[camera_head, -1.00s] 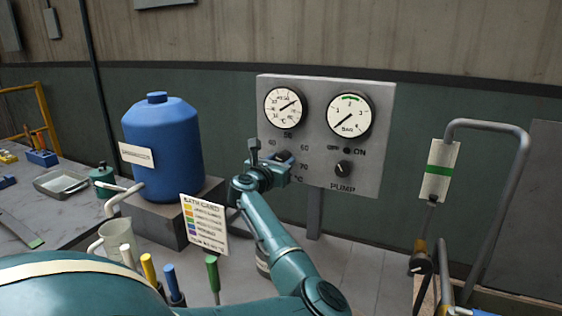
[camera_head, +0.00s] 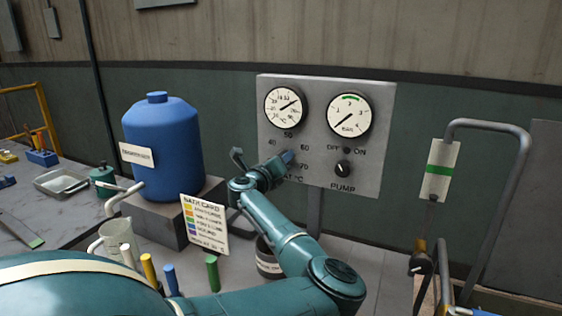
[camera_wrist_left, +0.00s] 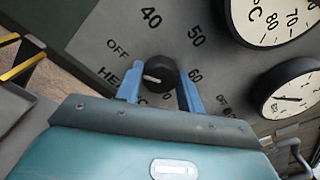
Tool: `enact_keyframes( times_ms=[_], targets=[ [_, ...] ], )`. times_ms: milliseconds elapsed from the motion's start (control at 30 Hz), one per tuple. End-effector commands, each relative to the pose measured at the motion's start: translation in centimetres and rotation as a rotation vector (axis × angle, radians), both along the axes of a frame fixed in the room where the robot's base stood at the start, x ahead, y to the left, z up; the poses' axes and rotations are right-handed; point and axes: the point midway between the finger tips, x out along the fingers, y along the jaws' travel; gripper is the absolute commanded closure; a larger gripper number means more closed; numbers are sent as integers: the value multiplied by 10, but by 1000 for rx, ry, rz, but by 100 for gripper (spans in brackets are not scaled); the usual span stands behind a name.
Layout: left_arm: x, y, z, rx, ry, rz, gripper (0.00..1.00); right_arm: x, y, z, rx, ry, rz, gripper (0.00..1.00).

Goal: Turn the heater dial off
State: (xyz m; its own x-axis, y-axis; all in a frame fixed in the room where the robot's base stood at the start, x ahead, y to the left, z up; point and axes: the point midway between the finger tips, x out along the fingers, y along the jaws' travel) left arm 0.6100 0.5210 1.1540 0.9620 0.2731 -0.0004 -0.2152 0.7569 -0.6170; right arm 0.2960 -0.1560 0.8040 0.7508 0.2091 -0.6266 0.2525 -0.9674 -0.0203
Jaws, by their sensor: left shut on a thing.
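The heater dial (camera_wrist_left: 166,68) is a round black knob with a white pointer mark, on the grey panel (camera_head: 310,110). In the left wrist view it sits between the two blue fingers of my left gripper (camera_wrist_left: 160,84), which is shut on it. The white mark points left there, toward the area by the printed OFF and the partly covered heater label. OFF, 40, 50 and 60 are printed around the dial. In the head view my left gripper (camera_head: 284,159) reaches the panel's lower left and hides the dial. My right gripper is not in view.
A temperature gauge (camera_head: 285,106) and a BAR gauge (camera_head: 349,115) sit above. The black pump knob (camera_head: 343,168) is right of my gripper. A blue tank (camera_head: 162,150) and a bath card (camera_head: 204,222) stand left. A bent grey pipe (camera_head: 505,185) is at right.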

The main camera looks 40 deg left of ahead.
Motion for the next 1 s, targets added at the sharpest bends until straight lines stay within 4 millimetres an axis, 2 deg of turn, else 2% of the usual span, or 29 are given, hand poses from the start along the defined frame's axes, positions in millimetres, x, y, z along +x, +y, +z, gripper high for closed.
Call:
enact_keyframes(
  times_ms=[567,600,833,1000],
  targets=[
    [0,-1,0,-32,-11,-2,85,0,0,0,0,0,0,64],
    [0,-1,0,-32,-11,-2,60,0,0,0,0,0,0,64],
    [0,0,0,-30,-10,-2,41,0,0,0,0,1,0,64],
    [0,0,0,-29,-10,0,41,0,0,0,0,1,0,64]
  ],
)
